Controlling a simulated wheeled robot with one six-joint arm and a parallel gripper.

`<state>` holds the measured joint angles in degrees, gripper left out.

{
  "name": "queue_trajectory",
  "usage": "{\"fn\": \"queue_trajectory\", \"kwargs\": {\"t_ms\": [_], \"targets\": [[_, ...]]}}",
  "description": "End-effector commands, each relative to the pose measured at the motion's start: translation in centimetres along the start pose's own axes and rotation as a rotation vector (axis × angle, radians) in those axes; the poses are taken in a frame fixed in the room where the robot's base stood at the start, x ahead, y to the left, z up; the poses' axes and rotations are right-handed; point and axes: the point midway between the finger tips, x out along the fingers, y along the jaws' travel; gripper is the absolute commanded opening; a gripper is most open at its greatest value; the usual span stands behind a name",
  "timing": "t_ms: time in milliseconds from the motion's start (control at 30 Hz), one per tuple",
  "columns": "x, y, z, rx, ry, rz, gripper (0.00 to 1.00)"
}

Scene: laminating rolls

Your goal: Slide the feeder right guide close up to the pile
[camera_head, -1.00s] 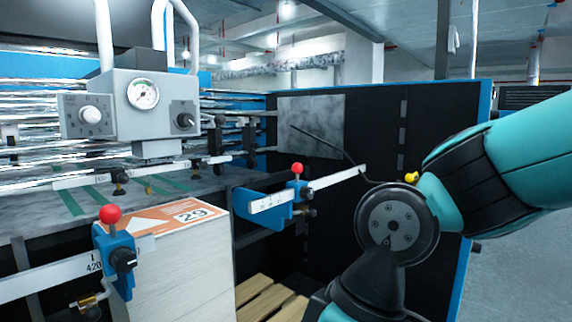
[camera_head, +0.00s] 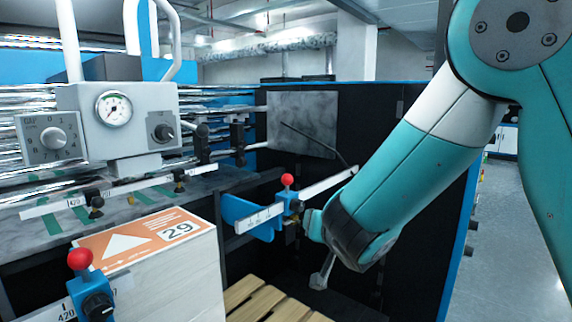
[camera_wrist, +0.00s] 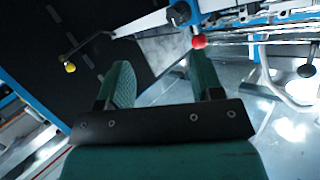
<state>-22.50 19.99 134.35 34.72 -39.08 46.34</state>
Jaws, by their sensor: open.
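The right guide (camera_head: 265,222) is a blue block and plate with a red knob (camera_head: 287,181) on top, on a white scaled bar. It stands to the right of the pile (camera_head: 175,275), with a gap between them. The pile is a pale stack with an orange sheet marked 29 on top. My gripper (camera_wrist: 160,78) is open, with nothing between its fingers in the wrist view. The red knob (camera_wrist: 198,42) shows there beyond the right finger, with part of the blue guide (camera_wrist: 180,13) above it. In the head view my arm's end is just right of the guide; its fingers are not clear.
The left guide (camera_head: 92,298), also blue with a red knob, stands at the pile's near left. A wooden pallet (camera_head: 255,300) shows right of the pile. A dark panel (camera_head: 300,170) stands behind the bar. A grey control box with a gauge (camera_head: 120,115) hangs above the feeder.

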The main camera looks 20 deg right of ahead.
Motion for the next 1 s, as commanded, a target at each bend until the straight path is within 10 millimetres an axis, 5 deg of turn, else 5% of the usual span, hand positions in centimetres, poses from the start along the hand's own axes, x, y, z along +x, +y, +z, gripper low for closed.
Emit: {"fn": "queue_trajectory", "kwargs": {"t_ms": [133,467,1000], "targets": [[1.1,-2.3,-2.8,-0.039,0.187,-0.109,0.60],[2.7,-4.2,-4.6,-0.067,0.272,-0.191,0.60],[12.4,-6.0,-7.5,-0.065,0.272,-0.188,0.60]]}}
